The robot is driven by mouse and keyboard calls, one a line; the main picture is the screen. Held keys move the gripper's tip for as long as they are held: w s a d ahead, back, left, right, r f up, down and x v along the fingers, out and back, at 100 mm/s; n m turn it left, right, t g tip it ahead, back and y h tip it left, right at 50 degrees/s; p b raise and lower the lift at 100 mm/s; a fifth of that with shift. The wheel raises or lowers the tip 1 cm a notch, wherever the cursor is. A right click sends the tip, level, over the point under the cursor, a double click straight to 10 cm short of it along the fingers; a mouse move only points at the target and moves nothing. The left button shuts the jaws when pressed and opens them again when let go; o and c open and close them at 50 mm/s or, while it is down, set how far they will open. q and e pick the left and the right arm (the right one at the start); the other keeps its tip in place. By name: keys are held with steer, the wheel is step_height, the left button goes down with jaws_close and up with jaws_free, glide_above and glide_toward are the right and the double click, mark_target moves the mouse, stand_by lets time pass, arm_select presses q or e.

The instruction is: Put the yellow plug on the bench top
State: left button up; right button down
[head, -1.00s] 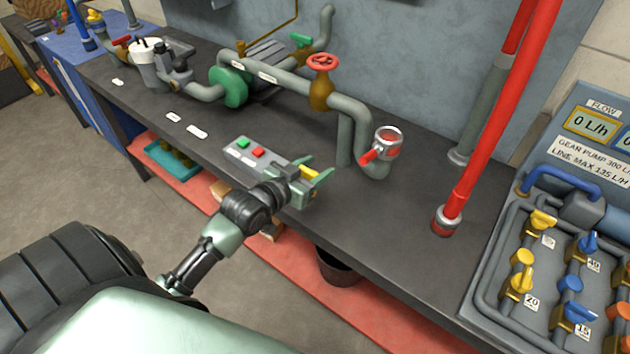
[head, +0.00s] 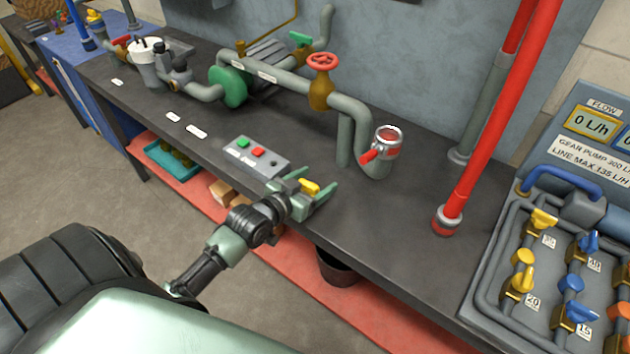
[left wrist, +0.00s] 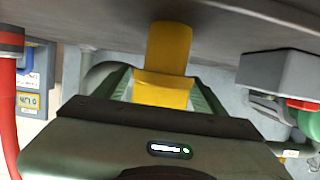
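The yellow plug (head: 309,187) is at the front edge of the dark bench top (head: 420,240), between the fingers of my left gripper (head: 318,184). In the left wrist view the yellow plug (left wrist: 168,60) stands between the two green fingers, its far end against the dark bench surface. The fingers look spread, with a small gap beside the plug. Its contact with the bench is partly hidden in the head view. My right gripper is in neither view.
A grey button box (head: 256,157) with green and red buttons sits just left of the gripper. A red pole (head: 480,150) stands to the right. The bench between is clear.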

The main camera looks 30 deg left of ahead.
arm_select(q)
steer(key=shift+r, duration=0.15)
steer(key=shift+s, duration=0.2)
steer(key=v, duration=1.1)
steer(key=shift+s+r, duration=0.25)
steer(key=shift+s, duration=0.05)
